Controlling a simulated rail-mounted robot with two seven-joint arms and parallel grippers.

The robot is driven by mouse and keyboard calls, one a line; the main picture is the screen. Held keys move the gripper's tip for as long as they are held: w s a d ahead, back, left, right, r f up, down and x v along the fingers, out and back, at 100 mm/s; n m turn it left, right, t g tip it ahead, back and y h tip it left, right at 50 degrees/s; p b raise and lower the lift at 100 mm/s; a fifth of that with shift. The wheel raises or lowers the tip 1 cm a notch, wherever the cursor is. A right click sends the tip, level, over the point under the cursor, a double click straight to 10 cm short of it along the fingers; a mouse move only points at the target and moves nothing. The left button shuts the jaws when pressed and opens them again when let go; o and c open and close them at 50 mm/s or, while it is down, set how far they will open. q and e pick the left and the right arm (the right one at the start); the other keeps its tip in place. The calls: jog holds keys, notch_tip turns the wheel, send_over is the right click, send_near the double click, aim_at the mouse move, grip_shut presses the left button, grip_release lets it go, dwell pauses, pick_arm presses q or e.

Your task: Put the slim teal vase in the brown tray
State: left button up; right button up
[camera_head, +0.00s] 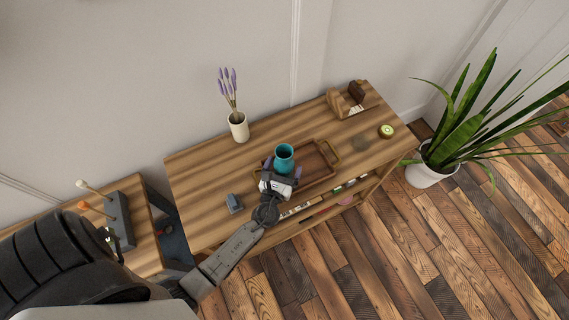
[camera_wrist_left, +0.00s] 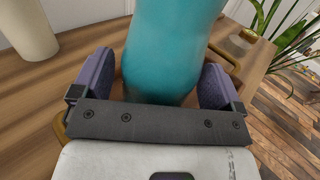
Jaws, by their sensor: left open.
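The slim teal vase (camera_head: 284,156) is upright at the left part of the brown tray (camera_head: 318,178) on the wooden shelf top. My left gripper (camera_head: 279,176) reaches it from the front. In the left wrist view the vase (camera_wrist_left: 170,50) is between the two purple fingers of my left gripper (camera_wrist_left: 158,88), with a gap visible on each side. The gripper is open. The vase's base lies over the tray area, but the gripper's front bar partly hides the foot, so its contact with the tray floor is not clear. My right gripper is not in view.
A cream vase with lavender (camera_head: 238,128) stands at the back left. A small blue-grey block (camera_head: 234,203) lies left of the tray. A wooden holder (camera_head: 346,102) and a green round item (camera_head: 386,131) are at the right. A potted plant (camera_head: 430,172) stands beside the shelf.

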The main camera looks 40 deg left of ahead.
pick_arm(q)
jog(key=v, duration=1.1)
jog(key=shift+s, duration=0.1)
